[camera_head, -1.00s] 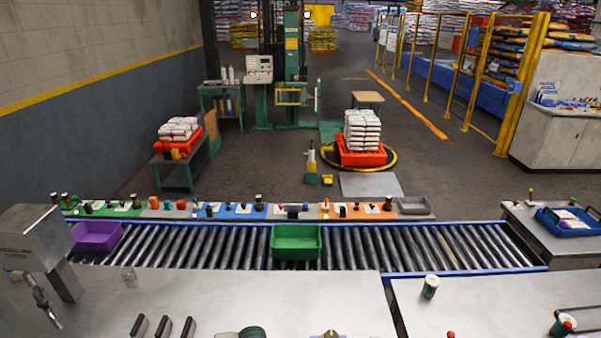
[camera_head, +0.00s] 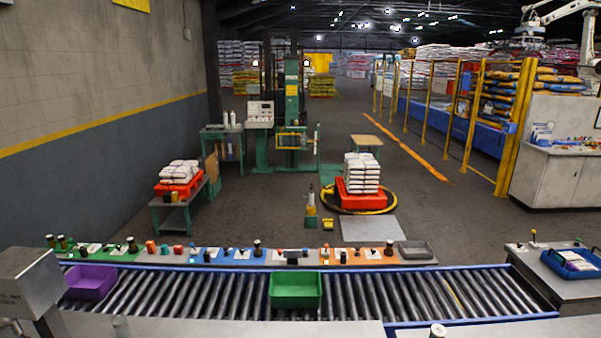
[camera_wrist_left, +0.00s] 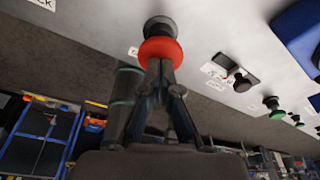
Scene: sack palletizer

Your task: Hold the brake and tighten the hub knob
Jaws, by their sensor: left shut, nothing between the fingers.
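In the left wrist view my left gripper (camera_wrist_left: 161,75) is shut, with its fingertips together and nothing between them. The tips are right at a red round knob (camera_wrist_left: 160,50) on a dark base, on a pale panel (camera_wrist_left: 225,30). They overlap the knob's near edge; I cannot tell whether they touch it. A black knob on a white plate (camera_wrist_left: 240,82) and green buttons (camera_wrist_left: 271,103) lie to the right. I cannot tell which control is the brake or the hub knob. Neither gripper shows in the head view.
In the head view a roller conveyor (camera_head: 210,296) carries a purple bin (camera_head: 90,283) and a green bin (camera_head: 295,291). A coloured control strip (camera_head: 220,256) runs behind it. Beyond are a red sack pallet (camera_head: 360,200) and open floor. A blue tray (camera_head: 570,264) sits at right.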

